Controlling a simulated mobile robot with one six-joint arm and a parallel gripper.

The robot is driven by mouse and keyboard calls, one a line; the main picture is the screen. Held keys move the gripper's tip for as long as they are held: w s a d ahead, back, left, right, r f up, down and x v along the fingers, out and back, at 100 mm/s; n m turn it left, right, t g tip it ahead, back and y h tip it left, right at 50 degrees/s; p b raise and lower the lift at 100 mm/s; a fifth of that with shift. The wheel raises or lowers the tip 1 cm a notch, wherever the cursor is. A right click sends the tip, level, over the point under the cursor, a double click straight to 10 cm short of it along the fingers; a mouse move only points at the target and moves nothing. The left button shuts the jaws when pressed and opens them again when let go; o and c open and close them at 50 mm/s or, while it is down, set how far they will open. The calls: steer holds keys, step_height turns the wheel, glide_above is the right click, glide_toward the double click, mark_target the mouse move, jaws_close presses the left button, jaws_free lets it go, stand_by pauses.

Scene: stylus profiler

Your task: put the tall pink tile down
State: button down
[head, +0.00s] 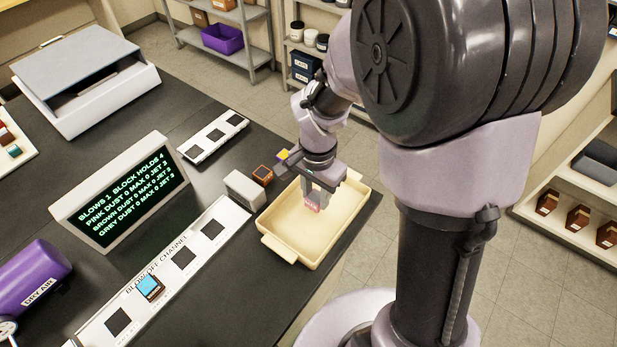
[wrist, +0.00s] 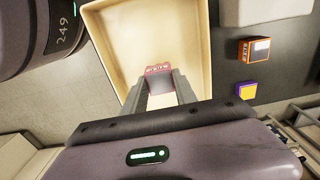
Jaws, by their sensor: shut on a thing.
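The pink tile (head: 312,206) is held upright between the fingertips of my gripper (head: 314,195). In the wrist view the tile (wrist: 159,70) shows a pink-red top edge with small lettering and a greyish-pink face, between the two fingers of my gripper (wrist: 160,90). My gripper is shut on it, over the inside of a cream tray (head: 345,225). The tray also shows in the wrist view (wrist: 120,30), and its floor looks bare around the tile. I cannot tell whether the tile's lower end touches the tray floor.
Left of the tray stand a pale block (head: 243,190) and a small brown block (head: 263,174). A purple-and-yellow block (head: 283,155) is near my wrist. The white blow-off channel (head: 205,260) holds a cyan-topped block (head: 150,287). A display (head: 120,195) stands behind it.

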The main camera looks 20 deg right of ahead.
steer(key=shift+s+f+b, duration=0.1)
steer(key=shift+f+b, duration=0.8)
steer(key=shift+f, duration=1.1)
steer(key=c, duration=1)
jaws_free()
steer(key=shift+r, duration=0.1)
step_height(320, 180, up, 12)
steer(key=p, duration=0.5)
steer(key=shift+r, duration=0.15)
step_height(320, 180, up, 5)
steer(key=n+t, duration=0.1)
glide_above(316, 197)
steer(key=s, duration=0.2)
steer(key=s+a+r+n+t+y, duration=0.2)
steer(key=s+a+r+n+t, duration=0.25)
steer(key=s+r, duration=0.5)
step_height(316, 197, down, 7)
steer(key=s+b, duration=0.1)
steer(key=b, duration=0.4)
steer(key=shift+s+d+n, duration=0.2)
steer(key=shift+d+n, duration=0.05)
steer(key=shift+n, duration=0.2)
